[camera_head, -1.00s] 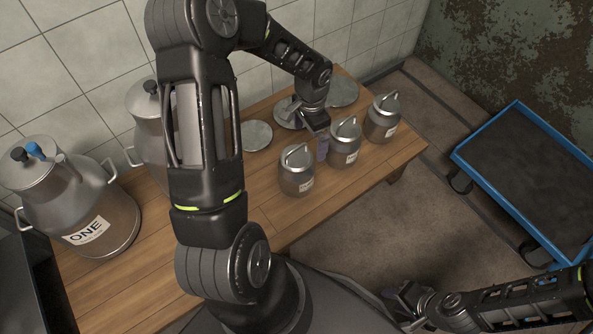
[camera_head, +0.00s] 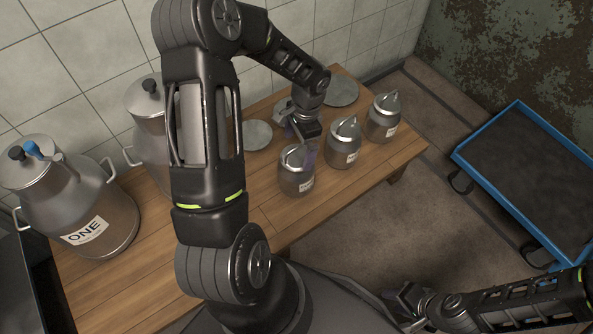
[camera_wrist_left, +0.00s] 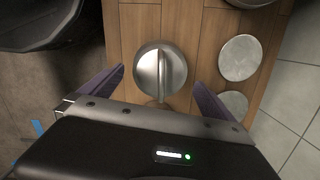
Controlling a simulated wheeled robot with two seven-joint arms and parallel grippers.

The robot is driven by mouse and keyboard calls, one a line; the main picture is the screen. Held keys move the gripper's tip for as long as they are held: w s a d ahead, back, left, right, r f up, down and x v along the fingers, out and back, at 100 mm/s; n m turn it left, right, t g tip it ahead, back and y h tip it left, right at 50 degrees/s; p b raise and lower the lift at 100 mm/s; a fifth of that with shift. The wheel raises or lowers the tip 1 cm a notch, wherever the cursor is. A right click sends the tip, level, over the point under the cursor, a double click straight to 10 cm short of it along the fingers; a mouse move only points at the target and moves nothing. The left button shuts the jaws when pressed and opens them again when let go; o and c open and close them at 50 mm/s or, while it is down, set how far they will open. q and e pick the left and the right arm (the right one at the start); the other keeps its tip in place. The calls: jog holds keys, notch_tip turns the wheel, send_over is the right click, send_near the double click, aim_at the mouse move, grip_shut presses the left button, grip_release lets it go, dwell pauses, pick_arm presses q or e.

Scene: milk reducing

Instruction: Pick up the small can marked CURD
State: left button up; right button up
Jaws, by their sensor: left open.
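Three small metal cans with lid handles stand in a row on the wooden table (camera_head: 130,290): a left can (camera_head: 296,182), a middle can (camera_head: 343,157) and a right can (camera_head: 383,125). Their white labels are too small to read, so I cannot tell which is CURD. My left gripper (camera_head: 299,144) is open just above and behind the left can. In the left wrist view a can's round lid (camera_wrist_left: 150,70) with its bar handle lies between the purple fingers (camera_wrist_left: 159,80), with gaps on both sides. My right gripper (camera_head: 404,302) is low at the right, away from the table, its jaws unclear.
Flat metal discs (camera_head: 257,135) lie along the back of the table by the tiled wall. A large can marked ONE (camera_head: 105,215) and another large can (camera_head: 147,110) stand at the left. A blue-rimmed cart (camera_head: 490,190) stands at the right.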

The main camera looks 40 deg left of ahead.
aim_at(297, 156)
pick_arm(q)
jog(key=f, duration=0.1)
jog(key=f+b, duration=0.1)
jog(key=f, duration=0.1)
jog(key=f+b, duration=0.1)
jog(key=f, duration=0.1)
jog(key=shift+s+a+f, duration=0.1)
jog(key=shift+s+a, duration=0.05)
jog(key=shift+s, duration=0.1)
jog(key=shift+c, duration=0.2)
jog(key=shift+w, duration=0.1)
jog(key=c, duration=1.9)
jog(key=shift+r, duration=0.2)
notch_tip(297, 156, up, 10)
jog(key=p, duration=0.3)
jog(key=shift+f, duration=0.1)
